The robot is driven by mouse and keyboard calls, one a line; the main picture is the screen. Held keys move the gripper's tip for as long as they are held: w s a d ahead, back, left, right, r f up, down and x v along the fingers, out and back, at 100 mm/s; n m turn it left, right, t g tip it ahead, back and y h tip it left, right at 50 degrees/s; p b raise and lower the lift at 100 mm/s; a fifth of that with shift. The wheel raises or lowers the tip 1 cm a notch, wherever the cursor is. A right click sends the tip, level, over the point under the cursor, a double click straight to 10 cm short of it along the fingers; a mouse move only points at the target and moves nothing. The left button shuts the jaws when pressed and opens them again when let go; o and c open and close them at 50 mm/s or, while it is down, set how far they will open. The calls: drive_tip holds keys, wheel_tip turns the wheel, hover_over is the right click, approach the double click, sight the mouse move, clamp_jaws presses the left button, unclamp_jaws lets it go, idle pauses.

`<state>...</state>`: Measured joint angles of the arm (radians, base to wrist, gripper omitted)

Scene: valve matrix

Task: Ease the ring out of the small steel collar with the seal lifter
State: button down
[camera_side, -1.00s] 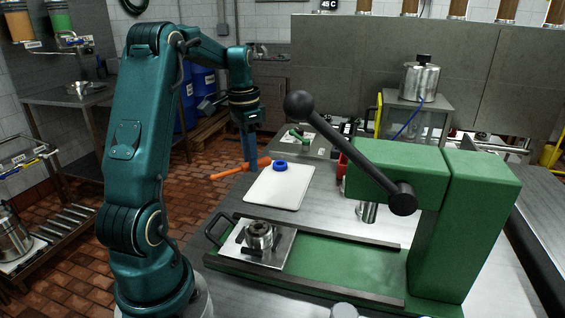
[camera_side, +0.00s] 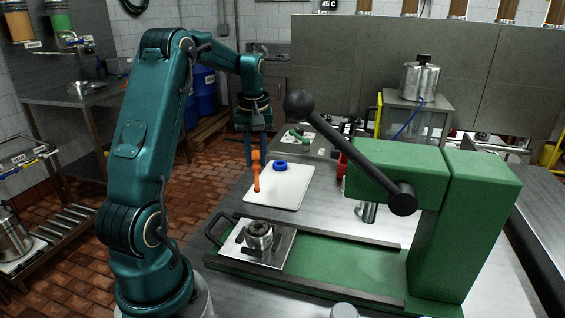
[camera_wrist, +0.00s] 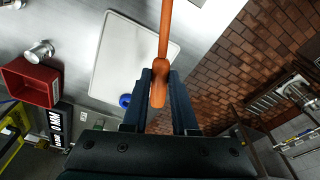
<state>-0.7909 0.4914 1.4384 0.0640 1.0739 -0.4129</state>
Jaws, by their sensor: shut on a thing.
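The lifter points down and toward the camera in the side view. In the wrist view the lifter (camera_wrist: 164,40) runs up from between the fingers (camera_wrist: 159,88). The small steel collar (camera_side: 259,236) sits on a square metal plate (camera_side: 277,249) in the press, apart from my gripper. Whether a ring sits inside the collar is too small to tell.
The green press (camera_side: 400,178) with its long black lever (camera_side: 340,143) stands to the right of the collar. A red bin (camera_wrist: 30,80) and a small metal cup (camera_wrist: 40,52) show in the wrist view. The white board is mostly clear.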

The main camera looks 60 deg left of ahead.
sight(256, 173)
drive_tip(key=f, duration=0.1)
drive_tip(key=d+f, duration=0.1)
drive_tip(key=f, duration=0.2)
drive_tip(key=shift+s+d+f, duration=0.25)
drive_tip(key=shift+s+d, duration=0.1)
drive_tip(key=shift+d, duration=0.05)
drive_tip(key=shift+s+d, duration=0.25)
drive_tip(key=shift+d, duration=0.3)
drive_tip(key=shift+s+d, duration=0.2)
drive_tip(key=shift+d, duration=0.3)
drive_tip(key=shift+s+d, duration=0.3)
drive_tip(key=shift+d, duration=0.4)
idle(1.8)
drive_tip(key=shift+w+a, duration=0.2)
drive_tip(key=shift+a, duration=0.3)
drive_tip(key=shift+w+a, duration=0.2)
drive_tip(key=shift+a, duration=0.25)
drive_tip(key=shift+r, duration=0.1)
drive_tip(key=shift+w+a+r, duration=0.15)
drive_tip(key=shift+a+r, duration=0.15)
drive_tip(key=shift+r, duration=0.7)
drive_tip(key=shift+w+a+r, duration=0.1)
drive_tip(key=shift+a+r, duration=0.25)
drive_tip(key=shift+r, duration=0.65)
drive_tip(key=shift+w+a+r, duration=0.15)
drive_tip(key=shift+a+r, duration=0.15)
drive_tip(key=shift+r, duration=0.7)
